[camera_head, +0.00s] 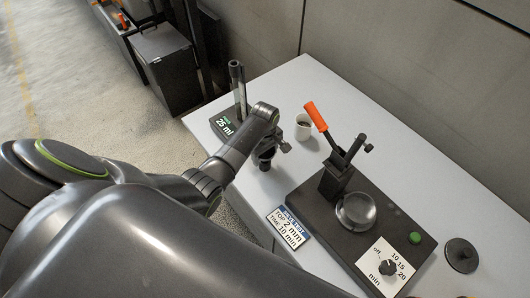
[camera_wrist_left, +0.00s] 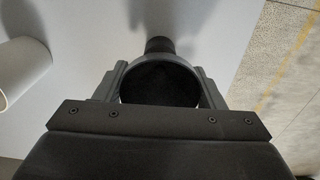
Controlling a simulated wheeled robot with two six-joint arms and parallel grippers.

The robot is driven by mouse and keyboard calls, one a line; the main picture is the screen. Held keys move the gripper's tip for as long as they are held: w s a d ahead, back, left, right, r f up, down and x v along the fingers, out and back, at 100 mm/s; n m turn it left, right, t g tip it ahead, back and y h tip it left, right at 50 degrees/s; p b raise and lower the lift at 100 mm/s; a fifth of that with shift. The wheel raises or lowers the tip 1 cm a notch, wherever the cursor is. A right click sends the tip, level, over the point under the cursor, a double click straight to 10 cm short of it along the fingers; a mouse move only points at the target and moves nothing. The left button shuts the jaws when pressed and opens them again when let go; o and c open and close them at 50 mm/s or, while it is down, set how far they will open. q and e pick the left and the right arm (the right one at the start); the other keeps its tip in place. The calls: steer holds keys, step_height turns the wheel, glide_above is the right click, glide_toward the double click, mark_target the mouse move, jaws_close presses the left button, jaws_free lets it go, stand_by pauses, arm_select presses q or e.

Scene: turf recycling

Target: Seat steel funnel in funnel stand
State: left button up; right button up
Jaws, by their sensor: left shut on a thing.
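My left gripper (camera_head: 266,157) reaches over the white table and points down. In the left wrist view its two fingers (camera_wrist_left: 160,85) close on opposite sides of a round, dark-mouthed thing that looks like the steel funnel (camera_wrist_left: 160,68). A dark cylindrical part (camera_wrist_left: 160,45) shows just beyond its rim; I cannot tell whether it belongs to the funnel. In the head view the funnel is mostly hidden by the gripper. A dark base marked "25 ml" (camera_head: 224,126) with upright metal tubes (camera_head: 238,90) stands behind the gripper; I cannot tell whether it is the funnel stand. My right gripper is not seen.
A white cup (camera_head: 303,127) stands close behind the gripper; it also shows in the left wrist view (camera_wrist_left: 20,72). To the right, a dark machine (camera_head: 320,208) has an orange lever (camera_head: 316,117), round dish (camera_head: 356,211) and dial. A sign (camera_head: 288,227) and black disc (camera_head: 461,255) lie nearby.

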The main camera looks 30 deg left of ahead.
arm_select(q)
steer(key=shift+f+b, duration=0.4)
steer(key=shift+f, duration=0.3)
steer(key=o, duration=1.1)
steer(key=shift+r, duration=0.1)
step_height(320, 180, up, 17)
steer(key=shift+r+p, duration=0.2)
steer(key=shift+p, duration=0.65)
steer(key=shift+f, duration=0.1)
